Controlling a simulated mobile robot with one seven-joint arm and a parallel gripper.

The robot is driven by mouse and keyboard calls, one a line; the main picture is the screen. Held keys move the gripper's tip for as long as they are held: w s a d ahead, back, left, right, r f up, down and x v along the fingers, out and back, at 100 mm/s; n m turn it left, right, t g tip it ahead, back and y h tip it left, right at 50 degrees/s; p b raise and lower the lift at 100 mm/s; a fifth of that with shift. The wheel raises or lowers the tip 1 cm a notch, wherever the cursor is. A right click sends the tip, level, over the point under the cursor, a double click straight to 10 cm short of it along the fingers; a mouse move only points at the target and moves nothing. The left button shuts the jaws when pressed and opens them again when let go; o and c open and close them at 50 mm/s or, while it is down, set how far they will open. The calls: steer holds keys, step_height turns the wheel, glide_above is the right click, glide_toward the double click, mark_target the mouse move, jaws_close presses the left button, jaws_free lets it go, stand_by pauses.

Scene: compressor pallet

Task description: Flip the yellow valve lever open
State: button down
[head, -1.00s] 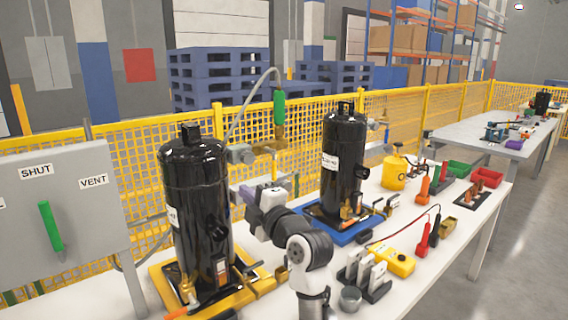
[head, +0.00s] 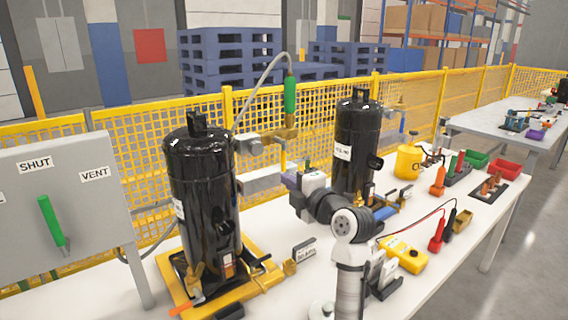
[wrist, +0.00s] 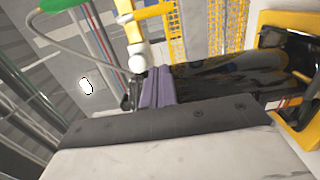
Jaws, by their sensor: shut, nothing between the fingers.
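My gripper (head: 291,180) is shut and empty, its purple fingers pointing left between the two black compressors. The fingers also show in the wrist view (wrist: 157,88), pressed together. A brass-yellow fitting (head: 281,134) sits under a green-handled hose (head: 290,95), beside a grey valve body (head: 249,145), above and left of my gripper. In the wrist view a yellow part (wrist: 128,20) with a white rounded end (wrist: 138,60) stands just beyond the fingertips; a gap or contact cannot be told.
The left compressor (head: 201,200) stands on a yellow base (head: 250,288), close to my gripper; another compressor (head: 356,145) stands behind my wrist. A grey panel (head: 100,215) with a green lever is at left. A yellow meter (head: 403,254) lies at right.

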mark_target(284, 166)
steer(key=shift+w+a+p, duration=0.2)
steer(key=shift+w+p, duration=0.5)
steer(key=shift+w, duration=0.8)
steer(key=shift+w+a+p, duration=0.2)
steer(key=shift+w+p, duration=0.5)
steer(key=shift+w, duration=0.85)
steer(key=shift+w+a+p, duration=0.2)
steer(key=shift+w+p, duration=0.5)
steer(key=shift+w, duration=0.8)
steer(key=shift+a+f+b, duration=0.1)
steer(key=shift+a+b, duration=0.05)
steer(key=shift+b, duration=0.35)
